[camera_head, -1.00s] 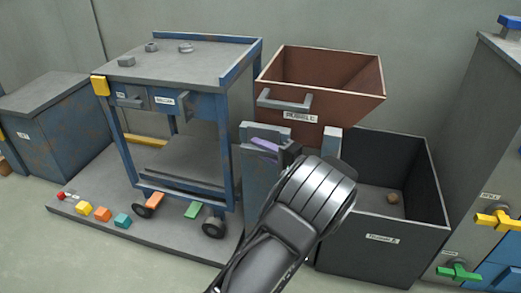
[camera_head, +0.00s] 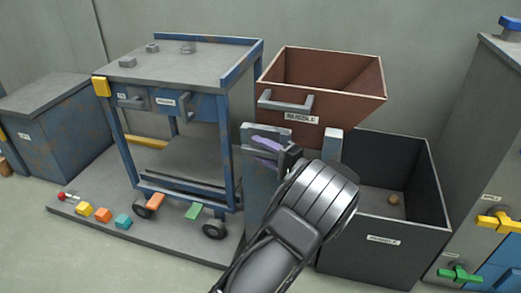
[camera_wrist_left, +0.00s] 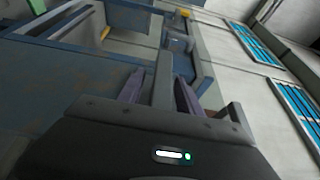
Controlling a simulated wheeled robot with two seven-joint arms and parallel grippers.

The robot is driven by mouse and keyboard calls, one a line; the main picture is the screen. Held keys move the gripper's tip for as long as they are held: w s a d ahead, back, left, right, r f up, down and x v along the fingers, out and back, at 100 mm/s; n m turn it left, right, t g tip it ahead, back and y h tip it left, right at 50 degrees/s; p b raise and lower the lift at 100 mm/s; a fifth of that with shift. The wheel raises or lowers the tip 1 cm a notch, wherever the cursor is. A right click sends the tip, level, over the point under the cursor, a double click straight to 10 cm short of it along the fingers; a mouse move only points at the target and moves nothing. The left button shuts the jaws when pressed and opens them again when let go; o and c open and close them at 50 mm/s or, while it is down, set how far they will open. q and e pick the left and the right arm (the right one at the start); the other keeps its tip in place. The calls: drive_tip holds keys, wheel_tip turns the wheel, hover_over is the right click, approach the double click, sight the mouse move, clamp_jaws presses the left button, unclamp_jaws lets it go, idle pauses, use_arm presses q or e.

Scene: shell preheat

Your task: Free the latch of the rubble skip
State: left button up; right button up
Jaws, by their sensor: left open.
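The rubble skip (camera_head: 337,105) is a rusty brown open bin with a grey front handle (camera_head: 285,102) and a RUBBLE label. It sits above a grey-blue stand (camera_head: 257,192). My left gripper (camera_head: 263,151) is at the top of this stand, below the skip's handle, with purple fingers apart. In the left wrist view, a grey bar (camera_wrist_left: 163,78), seemingly the latch, stands between the open fingers of the left gripper (camera_wrist_left: 160,92). I cannot tell whether either finger touches it. My wrist hides part of the stand. My right gripper is out of view.
A dark open bin (camera_head: 425,215) with a small brown lump (camera_head: 394,199) stands under and right of the skip. A blue-framed cart (camera_head: 180,66) is close on the left. Yellow (camera_head: 497,222) and green (camera_head: 459,274) valve handles are at the far right.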

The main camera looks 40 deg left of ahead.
sight(277, 158)
use_arm(q)
drive_tip(key=d+p, duration=0.2)
drive_tip(key=d, duration=0.5)
drive_tip(key=shift+s+d, duration=0.2)
drive_tip(key=shift+d+f, duration=0.1)
drive_tip(key=shift+d, duration=0.1)
